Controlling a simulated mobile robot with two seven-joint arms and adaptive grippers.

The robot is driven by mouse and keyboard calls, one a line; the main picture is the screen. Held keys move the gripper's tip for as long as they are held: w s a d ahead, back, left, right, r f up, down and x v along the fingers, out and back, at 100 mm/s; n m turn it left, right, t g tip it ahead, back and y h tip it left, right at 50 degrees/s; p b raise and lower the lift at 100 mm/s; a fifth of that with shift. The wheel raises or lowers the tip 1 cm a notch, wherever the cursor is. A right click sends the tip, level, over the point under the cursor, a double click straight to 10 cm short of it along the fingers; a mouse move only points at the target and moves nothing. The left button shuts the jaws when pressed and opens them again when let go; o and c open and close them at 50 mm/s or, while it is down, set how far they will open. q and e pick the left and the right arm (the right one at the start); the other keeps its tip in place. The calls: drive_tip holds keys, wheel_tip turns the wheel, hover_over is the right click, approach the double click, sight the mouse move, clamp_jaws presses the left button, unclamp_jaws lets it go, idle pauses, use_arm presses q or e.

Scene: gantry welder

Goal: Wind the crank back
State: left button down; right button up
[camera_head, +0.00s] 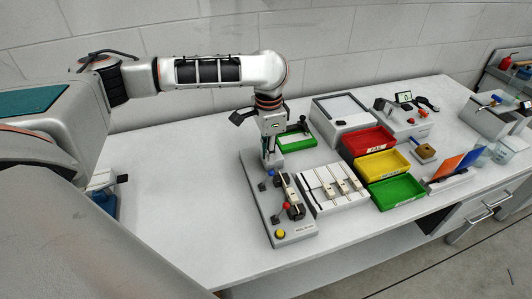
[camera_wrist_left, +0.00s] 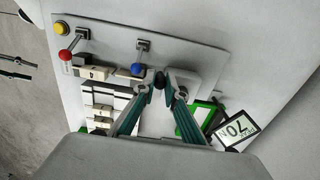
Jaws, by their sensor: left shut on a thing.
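The grey gantry welder baseplate (camera_head: 308,228) lies on the bench, with a yellow button (camera_head: 280,233) at its near end. The wrist view shows the yellow button (camera_wrist_left: 62,28), a red-knobbed lever (camera_wrist_left: 65,55) and a blue-knobbed lever (camera_wrist_left: 138,69) on the plate. My left gripper (camera_head: 269,163) reaches down over the plate's far end. In the wrist view the left gripper's fingertips (camera_wrist_left: 165,79) close on a small dark part beside the blue knob, apparently the crank's handle. Most of it is hidden by the fingers. My right gripper is in neither view.
A white slotted fixture (camera_head: 331,188) stands right of the plate. Red (camera_head: 368,141), yellow (camera_head: 384,166) and green (camera_head: 397,191) bins stand beyond it.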

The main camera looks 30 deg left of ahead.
use_arm(q)
drive_tip(key=shift+d, duration=0.1)
idle(0.3)
drive_tip(key=c, duration=2)
unclamp_jaws()
drive_tip(key=shift+c, duration=0.2)
drive_tip(key=shift+r, duration=0.1)
wheel_tip(320, 180, up, 12)
